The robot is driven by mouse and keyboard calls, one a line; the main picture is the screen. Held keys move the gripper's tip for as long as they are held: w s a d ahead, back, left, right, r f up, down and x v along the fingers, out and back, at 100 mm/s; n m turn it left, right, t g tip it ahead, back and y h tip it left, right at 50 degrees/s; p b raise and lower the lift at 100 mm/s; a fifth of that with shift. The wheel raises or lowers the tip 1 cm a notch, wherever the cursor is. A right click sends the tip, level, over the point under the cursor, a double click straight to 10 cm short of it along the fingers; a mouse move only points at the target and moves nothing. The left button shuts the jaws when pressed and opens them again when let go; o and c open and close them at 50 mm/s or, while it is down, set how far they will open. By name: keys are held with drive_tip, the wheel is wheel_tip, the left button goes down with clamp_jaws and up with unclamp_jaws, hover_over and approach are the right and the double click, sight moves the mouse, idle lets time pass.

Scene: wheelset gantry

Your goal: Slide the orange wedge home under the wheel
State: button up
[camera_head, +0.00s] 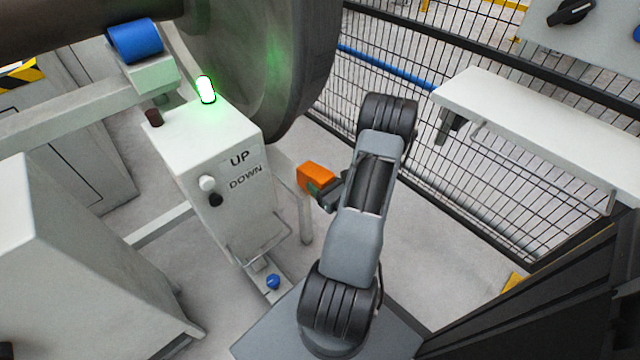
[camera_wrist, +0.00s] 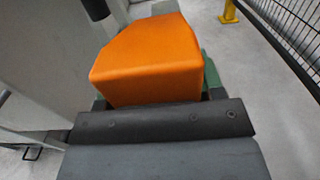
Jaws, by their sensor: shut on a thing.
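The orange wedge (camera_head: 316,177) is held at the end of my arm, in the middle of the head view. It fills the upper middle of the wrist view (camera_wrist: 150,62). My gripper (camera_head: 324,190) is shut on it, with a bit of green showing beside the wedge. The large dark wheel (camera_head: 265,60) stands at the top of the head view, above and to the left of the wedge. The wedge is apart from the wheel there. The wheel's lowest part is partly hidden behind the control box.
A pale control box (camera_head: 225,165) marked UP and DOWN, with a lit green lamp (camera_head: 206,90), stands just left of the wedge. A blue roller (camera_head: 135,41) is at upper left. A mesh fence (camera_head: 480,170) and a white shelf (camera_head: 540,120) bound the right side.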

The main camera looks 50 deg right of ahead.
drive_tip(key=shift+w+d+f+b, duration=0.1)
drive_tip(key=shift+w+f+b, duration=0.35)
drive_tip(key=shift+w, duration=1)
drive_tip(key=shift+w+f+b, duration=0.4)
drive_tip(key=shift+w, duration=1)
drive_tip(key=shift+w+d+f+b, duration=0.1)
drive_tip(key=shift+w+f+b, duration=0.35)
drive_tip(key=shift+w, duration=1)
drive_tip(key=shift+w+d+b, duration=0.2)
drive_tip(key=shift+w+b, duration=0.6)
drive_tip(key=shift+w, duration=2.4)
drive_tip(key=shift+w+d+b, duration=0.15)
drive_tip(key=shift+w+b, duration=0.6)
drive_tip(key=shift+w, duration=2.4)
drive_tip(key=o, duration=1.3)
drive_tip(key=shift+f, duration=0.1)
drive_tip(key=shift+s, duration=0.1)
drive_tip(key=s+p, duration=0.1)
drive_tip(key=s, duration=0.3)
drive_tip(key=s+p, duration=0.1)
drive_tip(key=s, duration=0.4)
drive_tip(key=s+p, duration=0.2)
drive_tip(key=s, duration=0.2)
drive_tip(key=shift+s+a, duration=0.2)
drive_tip(key=shift+a, duration=0.2)
drive_tip(key=shift+s, duration=0.1)
